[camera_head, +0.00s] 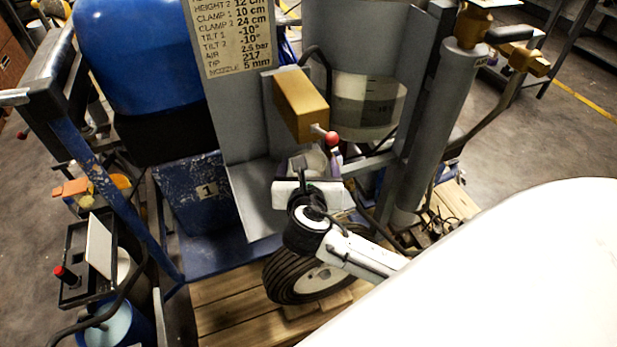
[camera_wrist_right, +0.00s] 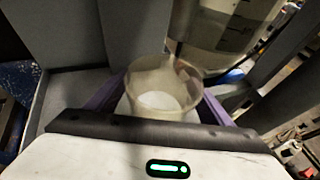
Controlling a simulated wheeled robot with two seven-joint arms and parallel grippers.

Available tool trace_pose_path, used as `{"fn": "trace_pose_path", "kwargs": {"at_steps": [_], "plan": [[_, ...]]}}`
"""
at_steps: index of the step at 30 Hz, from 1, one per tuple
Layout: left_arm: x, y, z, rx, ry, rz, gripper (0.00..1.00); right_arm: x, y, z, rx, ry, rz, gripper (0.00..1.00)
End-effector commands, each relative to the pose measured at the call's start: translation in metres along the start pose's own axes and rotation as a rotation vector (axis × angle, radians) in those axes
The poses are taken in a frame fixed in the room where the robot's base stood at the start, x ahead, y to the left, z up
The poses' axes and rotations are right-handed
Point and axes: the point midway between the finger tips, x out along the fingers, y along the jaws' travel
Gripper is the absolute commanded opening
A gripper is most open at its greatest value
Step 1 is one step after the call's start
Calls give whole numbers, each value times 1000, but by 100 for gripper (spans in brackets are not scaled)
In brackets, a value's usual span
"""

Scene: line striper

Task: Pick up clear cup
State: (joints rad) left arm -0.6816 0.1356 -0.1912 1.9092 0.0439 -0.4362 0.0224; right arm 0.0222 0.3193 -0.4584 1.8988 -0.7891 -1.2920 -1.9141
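The clear cup (camera_wrist_right: 163,92) is a small translucent cup, upright, with its open rim towards the camera in the right wrist view. In the head view only part of the cup (camera_head: 314,162) shows, below the red knob and behind my gripper. My right gripper (camera_head: 318,170) is at the cup, with its purple fingers (camera_wrist_right: 105,93) spread on either side of it. The fingers look open around the cup; I cannot tell whether either touches it. The cup's underside is hidden. My left gripper is not in view.
Grey metal panels (camera_wrist_right: 75,35) stand close behind and left of the cup. A larger translucent container (camera_head: 365,104) is behind it. A brass block with a red knob (camera_head: 332,138) hangs just above. A black wheel (camera_head: 285,275) and pallet (camera_head: 225,305) lie below.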

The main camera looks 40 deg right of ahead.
Motion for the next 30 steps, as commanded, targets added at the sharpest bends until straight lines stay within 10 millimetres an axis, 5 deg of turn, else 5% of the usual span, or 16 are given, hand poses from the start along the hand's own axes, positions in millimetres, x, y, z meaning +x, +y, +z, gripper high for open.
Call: {"fn": "trace_pose_path", "kwargs": {"at_steps": [2, 9, 22, 27, 30], "plan": [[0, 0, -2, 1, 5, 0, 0, 0, 0, 0, 0, 0, 0, 63], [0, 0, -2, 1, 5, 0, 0, 0, 0, 1, 0, -1, 0, 22], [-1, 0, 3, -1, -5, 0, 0, -5, 4, 12, 1, -4, 7, 21], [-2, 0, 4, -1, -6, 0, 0, -15, 10, 34, 0, -5, 17, 21], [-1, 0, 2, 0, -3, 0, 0, -26, 16, 28, -5, 1, 18, 21]]}}
